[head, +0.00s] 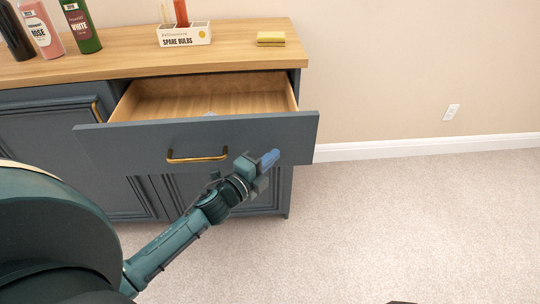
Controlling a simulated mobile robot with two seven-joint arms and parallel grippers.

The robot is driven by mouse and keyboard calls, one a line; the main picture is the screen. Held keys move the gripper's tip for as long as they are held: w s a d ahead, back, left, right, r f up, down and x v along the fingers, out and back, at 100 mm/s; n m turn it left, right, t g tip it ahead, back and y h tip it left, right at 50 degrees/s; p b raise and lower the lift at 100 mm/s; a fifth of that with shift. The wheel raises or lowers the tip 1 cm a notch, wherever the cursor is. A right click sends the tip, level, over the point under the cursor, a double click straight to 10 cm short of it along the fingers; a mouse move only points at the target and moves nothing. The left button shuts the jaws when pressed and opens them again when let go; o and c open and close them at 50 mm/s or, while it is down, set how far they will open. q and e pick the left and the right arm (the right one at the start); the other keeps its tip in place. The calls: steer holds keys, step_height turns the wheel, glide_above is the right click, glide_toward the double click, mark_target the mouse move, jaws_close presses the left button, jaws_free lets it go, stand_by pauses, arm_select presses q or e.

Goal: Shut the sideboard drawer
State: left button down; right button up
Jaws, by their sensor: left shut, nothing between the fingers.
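The sideboard (140,59) is dark blue-grey with a wooden top and stands against the wall. A small pale item (210,114) lies in the drawer, mostly hidden by the front panel. My left gripper (270,159) is shut and empty. It is in front of the drawer front, right of the handle and near the lower right part of the panel. I cannot tell whether it touches the panel. My right gripper is not in view.
Cabinet doors (50,135) lie below and left. The carpet (420,215) to the right is clear.

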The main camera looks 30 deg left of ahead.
arm_select(q)
steer(key=shift+w+a, duration=0.25)
steer(key=shift+w, duration=0.15)
